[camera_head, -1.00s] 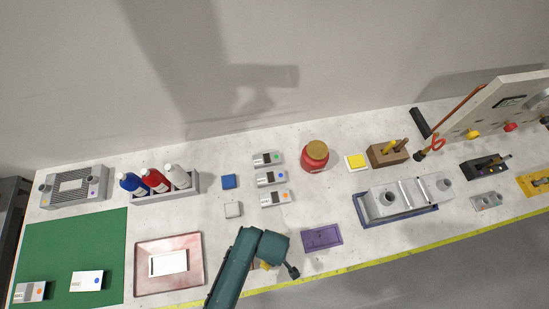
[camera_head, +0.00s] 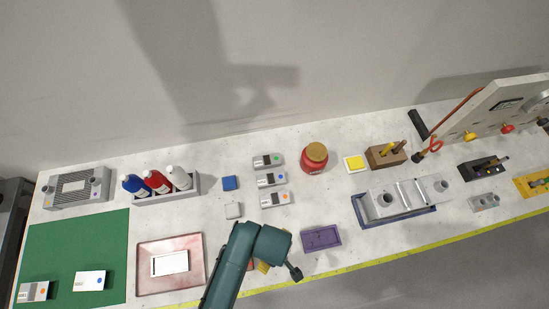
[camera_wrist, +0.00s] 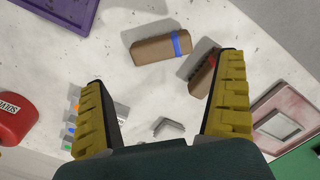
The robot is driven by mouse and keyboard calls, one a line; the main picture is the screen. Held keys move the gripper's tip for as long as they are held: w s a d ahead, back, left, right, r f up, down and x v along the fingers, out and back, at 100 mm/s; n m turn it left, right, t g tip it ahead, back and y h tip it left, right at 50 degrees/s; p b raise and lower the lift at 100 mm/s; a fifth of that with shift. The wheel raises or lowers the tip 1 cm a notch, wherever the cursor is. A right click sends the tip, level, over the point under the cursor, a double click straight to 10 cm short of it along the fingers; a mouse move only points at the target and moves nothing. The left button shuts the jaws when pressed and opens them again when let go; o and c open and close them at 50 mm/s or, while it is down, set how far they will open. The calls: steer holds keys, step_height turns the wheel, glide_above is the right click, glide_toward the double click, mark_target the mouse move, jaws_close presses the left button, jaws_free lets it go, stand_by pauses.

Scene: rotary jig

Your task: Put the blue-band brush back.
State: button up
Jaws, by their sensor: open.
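The blue-band brush (camera_wrist: 160,48) shows in the wrist view as a brown block with a blue band near its right end. It lies on the pale table beyond my fingertips; its bristles cannot be made out. A second brown block with a red band (camera_wrist: 203,72) lies right of it, partly hidden by my right finger. My gripper (camera_wrist: 163,75) is open, its yellow pads wide apart, with nothing held between them. In the head view my arm hides most of my gripper and the brush.
The purple tray (camera_head: 321,237) is right of my arm, the pink tray (camera_head: 141,282) left. The red jar (camera_head: 315,158), labelled boxes (camera_head: 271,180) and a brown block with upright handles (camera_head: 386,156) stand farther back. The yellow-striped front edge (camera_head: 400,254) is close.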

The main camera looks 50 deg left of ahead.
steer(key=w+d+r+m+t+y, duration=0.1)
steer(key=w+r+m+t, duration=0.3)
steer(key=w+r, duration=0.45)
steer(key=w+d+r+m+t+y, duration=0.1)
steer(key=w+r+m+t, duration=0.4)
steer(key=r, duration=0.7)
steer(key=w+d+r+m+t, duration=0.2)
steer(key=w+r+m+t, duration=0.1)
steer(key=w+r, duration=0.65)
steer(key=s+d+r+m+t+h+p, duration=0.1)
steer(key=s+d+r+m+t+p, duration=0.2)
steer(key=r, duration=1.1)
steer(key=s+d+r+m+t+h+p, duration=0.1)
steer(key=d+r+m+t+p, duration=0.3)
steer(key=r, duration=0.9)
steer(key=s+d+r+m+t+p, duration=0.25)
steer(key=r+p, duration=0.25)
steer(key=r, duration=0.9)
step_height(320, 180, down, 33)
steer(key=b, duration=3.3)
steer(key=shift+w+d+f, duration=0.15)
steer(key=shift+d, duration=0.15)
